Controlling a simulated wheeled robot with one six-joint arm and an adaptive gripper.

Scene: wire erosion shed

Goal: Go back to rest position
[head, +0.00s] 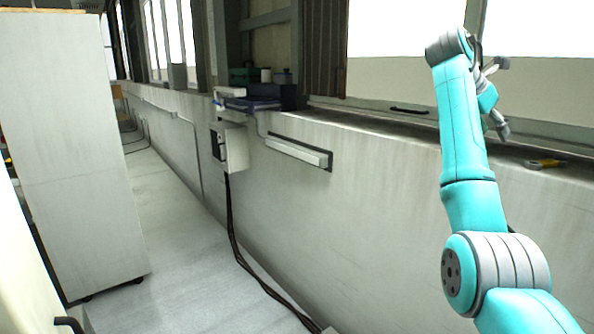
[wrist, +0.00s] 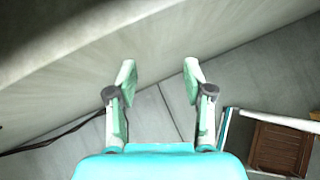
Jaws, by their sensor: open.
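My arm rises on the right side of the head view, teal with grey joints. My gripper (head: 502,98) is at its upper end, in front of the window ledge and partly hidden by the arm. In the wrist view my gripper (wrist: 159,74) shows two fingers spread well apart, with nothing between them. Behind the fingers are the pale wall and the grey floor.
A long pale wall (head: 370,195) with a ledge runs beside me. A control box (head: 232,147) and a grey bar (head: 297,150) are mounted on it. A white cabinet (head: 75,150) stands left. Dark cables (head: 240,255) reach the floor. A brown panel (wrist: 279,147) lies low right.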

